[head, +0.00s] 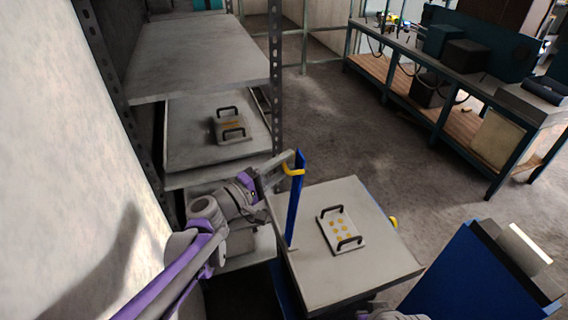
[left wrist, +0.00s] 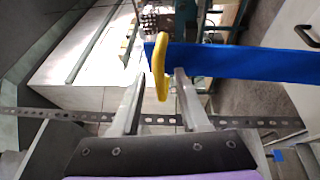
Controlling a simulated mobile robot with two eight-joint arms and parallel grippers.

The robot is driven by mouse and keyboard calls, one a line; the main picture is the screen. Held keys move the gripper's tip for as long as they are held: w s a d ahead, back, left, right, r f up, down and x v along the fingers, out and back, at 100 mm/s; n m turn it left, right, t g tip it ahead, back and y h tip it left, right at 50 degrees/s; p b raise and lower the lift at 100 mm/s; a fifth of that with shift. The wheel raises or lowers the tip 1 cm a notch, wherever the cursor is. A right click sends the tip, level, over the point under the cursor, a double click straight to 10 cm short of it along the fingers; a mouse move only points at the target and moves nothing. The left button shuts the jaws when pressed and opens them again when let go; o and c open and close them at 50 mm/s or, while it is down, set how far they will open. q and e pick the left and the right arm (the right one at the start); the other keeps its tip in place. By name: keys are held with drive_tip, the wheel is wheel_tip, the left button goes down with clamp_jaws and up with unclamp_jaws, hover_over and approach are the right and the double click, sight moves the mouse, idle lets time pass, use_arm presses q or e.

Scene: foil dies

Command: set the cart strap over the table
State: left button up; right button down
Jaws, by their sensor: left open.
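What looks like the cart strap (head: 295,215) is a blue upright strip at the left edge of the cart's grey table (head: 308,282), with a yellow handle (head: 293,172) near its top. In the left wrist view the strap (left wrist: 230,61) runs off to the right, and its yellow handle (left wrist: 160,65) lies between my fingers. My left gripper (head: 283,165) is open around the handle; I cannot tell whether a finger touches it. A grey die plate (head: 334,225) with two dark handles and yellow spots lies on the table. My right gripper is out of view.
A grey shelf rack (head: 195,65) stands at the left, holding another handled plate (head: 228,128). A blue cabinet (head: 465,280) is at the lower right. A workbench (head: 480,88) stands at the back right. The floor (head: 335,125) behind the cart is clear.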

use_arm(q)
clamp_jaws()
idle(1.4)
